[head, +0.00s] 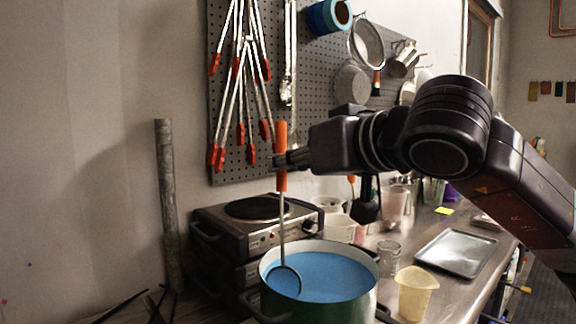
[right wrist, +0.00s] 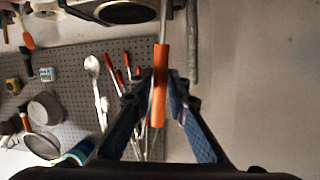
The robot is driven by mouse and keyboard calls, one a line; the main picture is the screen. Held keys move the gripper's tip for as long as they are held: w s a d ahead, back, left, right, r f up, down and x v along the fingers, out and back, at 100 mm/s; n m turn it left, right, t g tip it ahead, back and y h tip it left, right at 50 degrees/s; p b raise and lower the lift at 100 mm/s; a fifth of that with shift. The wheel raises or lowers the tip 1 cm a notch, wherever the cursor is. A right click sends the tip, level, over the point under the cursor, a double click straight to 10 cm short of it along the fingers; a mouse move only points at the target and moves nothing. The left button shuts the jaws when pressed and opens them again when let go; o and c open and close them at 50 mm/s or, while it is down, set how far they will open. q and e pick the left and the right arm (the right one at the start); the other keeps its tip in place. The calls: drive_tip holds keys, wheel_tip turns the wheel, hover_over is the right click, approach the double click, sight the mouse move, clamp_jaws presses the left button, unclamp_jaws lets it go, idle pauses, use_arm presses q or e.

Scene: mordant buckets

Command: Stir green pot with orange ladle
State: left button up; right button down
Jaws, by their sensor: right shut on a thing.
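The green pot (head: 352,308) stands at the bottom middle of the head view, filled with blue liquid (head: 335,277). The orange ladle (head: 281,140) hangs upright, its orange handle at the top and its bowl (head: 285,280) at the left side of the liquid, inside the rim. My right gripper (head: 283,160) is shut on the orange handle. In the right wrist view the orange handle (right wrist: 160,85) sits between the two fingers of the gripper (right wrist: 163,95). How deep the bowl sits is hard to tell. My left gripper is not in view.
A hot plate (head: 250,230) stands left behind the pot. A yellowish measuring cup (head: 415,292), a glass beaker (head: 389,258) and a metal tray (head: 457,252) are to the right on the steel counter. Tongs (head: 241,90) hang on the pegboard (head: 300,85) behind.

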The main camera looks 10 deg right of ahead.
wheel_tip(320, 180, up, 2)
drive_tip(key=shift+w+r+p, duration=0.1)
drive_tip(key=shift+w+p, duration=0.05)
drive_tip(key=shift+p, duration=0.45)
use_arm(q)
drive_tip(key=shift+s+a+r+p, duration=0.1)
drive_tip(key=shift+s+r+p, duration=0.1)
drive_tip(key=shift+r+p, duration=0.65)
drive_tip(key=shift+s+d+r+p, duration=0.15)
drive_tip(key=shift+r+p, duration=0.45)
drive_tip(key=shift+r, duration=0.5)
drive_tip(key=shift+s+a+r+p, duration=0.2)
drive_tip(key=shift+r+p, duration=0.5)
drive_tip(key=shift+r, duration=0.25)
use_arm(e)
drive_tip(key=shift+w+r, duration=0.2)
drive_tip(key=shift+r, duration=0.6)
drive_tip(key=shift+w+r, duration=0.2)
drive_tip(key=shift+r, duration=0.6)
drive_tip(key=shift+w+r, duration=0.2)
drive_tip(key=shift+r, duration=0.6)
use_arm(q)
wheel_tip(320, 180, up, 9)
drive_tip(key=p, duration=0.9)
use_arm(e)
wheel_tip(320, 180, up, 11)
